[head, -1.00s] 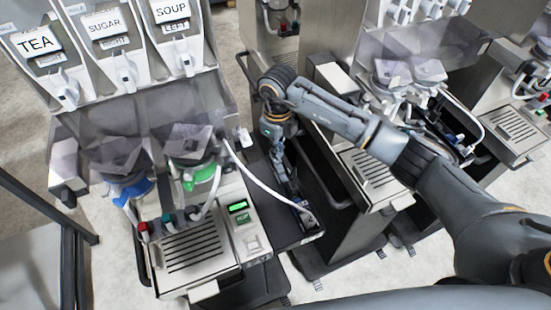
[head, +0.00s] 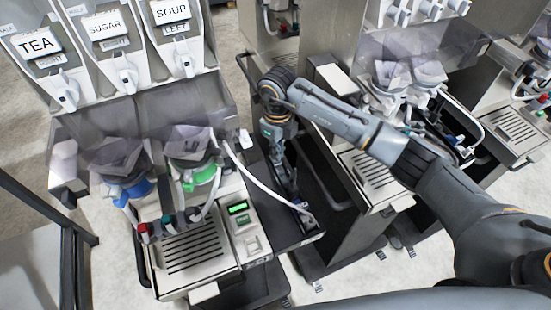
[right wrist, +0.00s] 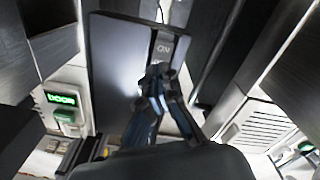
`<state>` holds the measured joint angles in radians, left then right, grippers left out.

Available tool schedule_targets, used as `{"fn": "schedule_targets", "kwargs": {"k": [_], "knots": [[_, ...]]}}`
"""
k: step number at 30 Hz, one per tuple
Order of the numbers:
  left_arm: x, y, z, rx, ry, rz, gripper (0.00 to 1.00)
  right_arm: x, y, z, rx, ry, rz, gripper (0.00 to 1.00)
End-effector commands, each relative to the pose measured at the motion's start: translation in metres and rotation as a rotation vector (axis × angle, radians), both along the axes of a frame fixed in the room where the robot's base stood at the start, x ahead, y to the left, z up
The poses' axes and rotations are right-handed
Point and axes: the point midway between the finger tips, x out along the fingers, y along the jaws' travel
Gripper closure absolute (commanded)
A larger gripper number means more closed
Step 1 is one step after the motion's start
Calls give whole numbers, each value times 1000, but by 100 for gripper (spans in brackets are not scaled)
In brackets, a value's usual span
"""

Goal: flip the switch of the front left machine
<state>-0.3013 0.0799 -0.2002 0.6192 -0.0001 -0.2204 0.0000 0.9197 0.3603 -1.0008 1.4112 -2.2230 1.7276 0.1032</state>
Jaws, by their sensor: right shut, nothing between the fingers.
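The front left machine (head: 196,250) stands at the left of the head view, with canisters labelled TEA, SUGAR and SOUP. A dark panel (head: 262,238) extends from its right side. The switch spot (head: 306,216) is near the panel's outer end. My right gripper (head: 293,198) points down at that spot, shut and empty. In the right wrist view, the dark panel (right wrist: 115,70) bears an ON mark (right wrist: 164,46), and my shut fingertips (right wrist: 154,85) are just below this mark. The fingers hide the switch, so its position and any contact are unclear. My left gripper is out of view.
A green-lit display (head: 238,207) and a light button (head: 252,243) are left of the panel. A second machine (head: 372,175) stands close on the right, beneath my right forearm. A dark metal frame (head: 70,235) stands at far left. Pale floor shows in front.

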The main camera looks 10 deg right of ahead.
Motion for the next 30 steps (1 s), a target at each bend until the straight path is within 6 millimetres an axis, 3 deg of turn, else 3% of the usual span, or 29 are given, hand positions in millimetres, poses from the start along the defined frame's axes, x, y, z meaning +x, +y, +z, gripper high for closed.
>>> {"fn": "schedule_targets", "kwargs": {"k": [30], "knots": [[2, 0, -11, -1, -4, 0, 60, 0, 0, -13, 0, 0, 0, 100]]}}
